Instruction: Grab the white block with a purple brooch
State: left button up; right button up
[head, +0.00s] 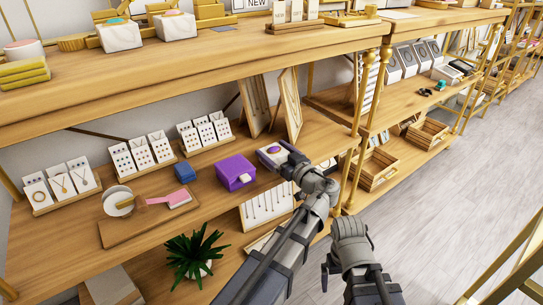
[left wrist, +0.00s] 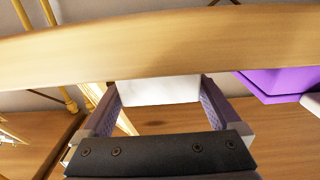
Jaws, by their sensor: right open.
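The white block with the purple brooch (head: 272,151) is on the lower wooden shelf, right of the purple box. My left gripper (head: 287,158) is at the block in the head view. In the left wrist view the white block (left wrist: 158,91) fills the gap between the two fingers of my left gripper (left wrist: 160,90). The fingertips and the brooch are hidden there behind a wooden board, so I cannot tell whether the fingers press on the block. My right gripper (head: 332,272) is open and empty, low in front of the shelf, right of my left arm.
The upper shelf (head: 200,75) overhangs close above. A frame (head: 290,105) leans behind. A blue box (head: 184,172), jewellery cards and a plant (head: 194,256) are further left. Floor is clear right.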

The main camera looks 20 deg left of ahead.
aim_at(274, 151)
pick_arm(q)
jog(key=shift+a, duration=0.1)
grip_shut()
dwell(0.5)
notch_tip(274, 151, up, 10)
jog(key=p, duration=1)
